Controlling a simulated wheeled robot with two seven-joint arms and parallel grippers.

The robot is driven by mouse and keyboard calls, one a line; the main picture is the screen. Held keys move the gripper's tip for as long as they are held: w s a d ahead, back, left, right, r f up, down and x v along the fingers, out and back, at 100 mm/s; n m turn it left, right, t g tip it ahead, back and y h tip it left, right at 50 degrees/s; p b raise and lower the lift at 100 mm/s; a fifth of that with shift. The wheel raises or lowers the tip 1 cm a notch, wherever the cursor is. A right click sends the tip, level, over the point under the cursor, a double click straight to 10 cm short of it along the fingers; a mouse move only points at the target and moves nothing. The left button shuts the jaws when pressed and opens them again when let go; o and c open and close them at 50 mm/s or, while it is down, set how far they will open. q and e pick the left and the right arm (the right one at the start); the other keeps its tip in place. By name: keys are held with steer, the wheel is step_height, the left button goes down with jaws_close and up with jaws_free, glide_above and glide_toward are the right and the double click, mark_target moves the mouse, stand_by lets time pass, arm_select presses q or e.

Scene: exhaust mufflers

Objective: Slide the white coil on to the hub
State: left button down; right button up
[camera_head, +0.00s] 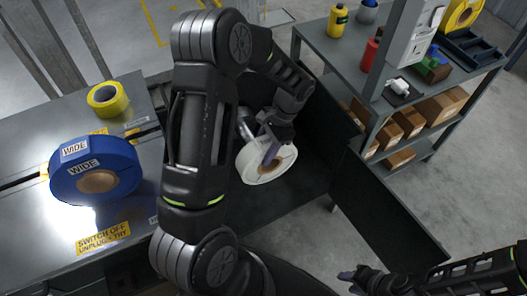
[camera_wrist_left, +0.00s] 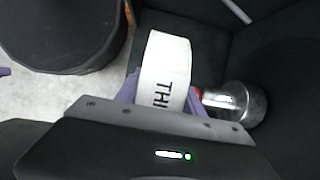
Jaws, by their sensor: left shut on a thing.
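The white coil (camera_head: 284,163) is a ring in my left gripper (camera_head: 271,148), whose purple fingers are shut on it. The coil (camera_wrist_left: 165,62) also shows in the left wrist view, with black letters starting "THI" on its rim. A shiny metal hub (camera_wrist_left: 235,100) lies just right of the coil there, with a red bit between them. Whether the coil touches the hub I cannot tell.
A blue coil marked "WIDE" (camera_head: 120,168) and a yellow tape roll (camera_head: 108,98) sit on the metal bench (camera_head: 40,225) at left. A dark panel (camera_head: 395,215) stands right of the coil. A shelf unit (camera_head: 338,52) holds bottles and cardboard boxes (camera_head: 408,121).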

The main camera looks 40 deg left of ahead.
mark_target(242, 131)
arm_select(q)
steer(key=shift+f, duration=0.15)
steer(key=shift+w+a+f+b, duration=0.15)
steer(key=shift+a+f+b, duration=0.15)
steer(key=shift+f+b, duration=0.65)
steer(key=shift+w+a+f+b, duration=0.2)
steer(key=shift+a+f+b, duration=0.1)
steer(key=shift+f+b, duration=0.6)
steer(key=shift+w+a+f+b, duration=0.15)
steer(key=shift+a+f+b, duration=0.15)
steer(key=shift+f+b, duration=0.65)
steer(key=shift+w+a+b, duration=0.1)
steer(key=shift+w+a, duration=1)
steer(key=shift+a, duration=1)
steer(key=shift+w+a+b, duration=0.15)
steer(key=shift+w+a, duration=0.9)
steer(key=shift+a, duration=1)
steer(key=shift+w+a+b, duration=0.1)
steer(key=shift+w+a, duration=1)
steer(key=shift+a, duration=1.2)
